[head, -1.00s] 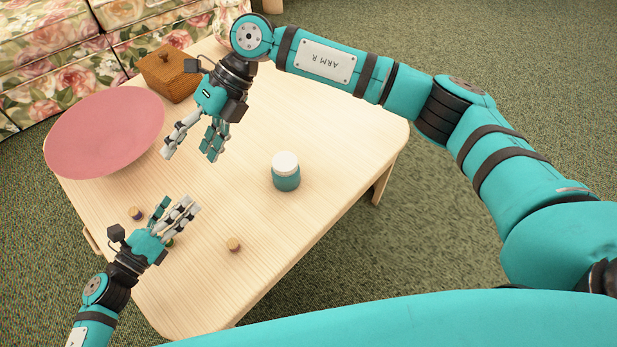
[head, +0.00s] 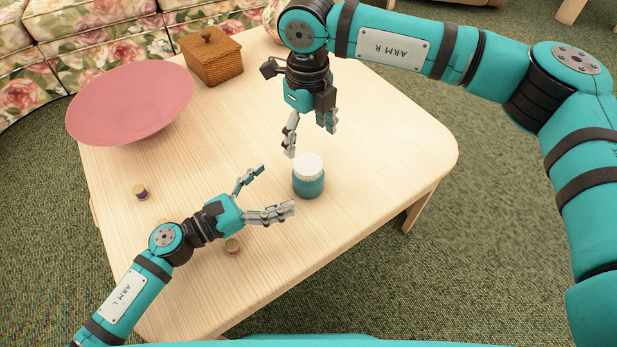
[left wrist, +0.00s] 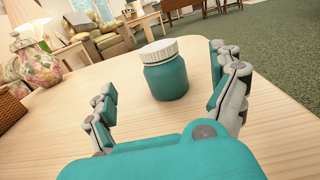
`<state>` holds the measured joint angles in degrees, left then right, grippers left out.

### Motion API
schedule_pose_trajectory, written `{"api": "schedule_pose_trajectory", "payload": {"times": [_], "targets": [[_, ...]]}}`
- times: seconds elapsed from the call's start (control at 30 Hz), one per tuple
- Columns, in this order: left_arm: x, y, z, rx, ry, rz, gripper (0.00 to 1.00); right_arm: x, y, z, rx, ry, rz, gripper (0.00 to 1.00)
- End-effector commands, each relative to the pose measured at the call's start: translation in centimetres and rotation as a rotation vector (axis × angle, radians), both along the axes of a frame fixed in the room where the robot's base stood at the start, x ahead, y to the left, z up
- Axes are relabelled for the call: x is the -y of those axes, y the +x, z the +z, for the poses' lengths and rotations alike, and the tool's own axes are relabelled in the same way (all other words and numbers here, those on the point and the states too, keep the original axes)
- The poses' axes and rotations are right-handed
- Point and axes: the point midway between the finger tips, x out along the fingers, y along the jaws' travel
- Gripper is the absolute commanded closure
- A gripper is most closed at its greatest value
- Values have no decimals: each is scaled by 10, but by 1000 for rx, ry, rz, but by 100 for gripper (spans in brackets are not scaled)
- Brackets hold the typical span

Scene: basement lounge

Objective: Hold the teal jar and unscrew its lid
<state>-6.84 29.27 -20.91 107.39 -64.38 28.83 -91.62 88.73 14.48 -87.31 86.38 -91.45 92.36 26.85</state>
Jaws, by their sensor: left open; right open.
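The teal jar (head: 308,184) stands upright on the table, with its white lid (head: 308,166) on top. In the left wrist view the jar (left wrist: 167,79) and its ribbed white lid (left wrist: 159,50) are ahead, between the spread fingers. My left gripper (head: 278,189) is open, just left of the jar, its fingers pointing at it and apart from it. My right gripper (head: 309,141) is open and empty, above and just behind the lid, fingers pointing down. I cannot tell its exact height over the lid.
A pink bowl (head: 130,100) and a wicker box (head: 212,58) are on the far left of the wooden table (head: 390,150). Small spools (head: 141,192) (head: 233,246) lie near the left arm. The table's right side is clear.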

Motion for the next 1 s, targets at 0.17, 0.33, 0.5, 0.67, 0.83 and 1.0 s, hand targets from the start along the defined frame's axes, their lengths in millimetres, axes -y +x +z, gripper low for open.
{"api": "schedule_pose_trajectory", "payload": {"times": [0.17,0.33,0.5,0.67,0.83,1.0], "targets": [[30,22,1,2,-1,0,6,0,0,0,-1,1,0,23],[53,38,1,1,-2,0,6,0,0,0,-1,1,0,23],[67,47,0,-1,-1,1,6,0,0,0,-1,2,0,23],[72,50,0,-1,-1,0,6,0,0,0,-1,2,0,23],[72,50,0,-1,-1,1,6,0,0,0,-1,2,0,23],[72,50,0,-1,-1,1,21,0,0,0,-1,2,0,23]]}}
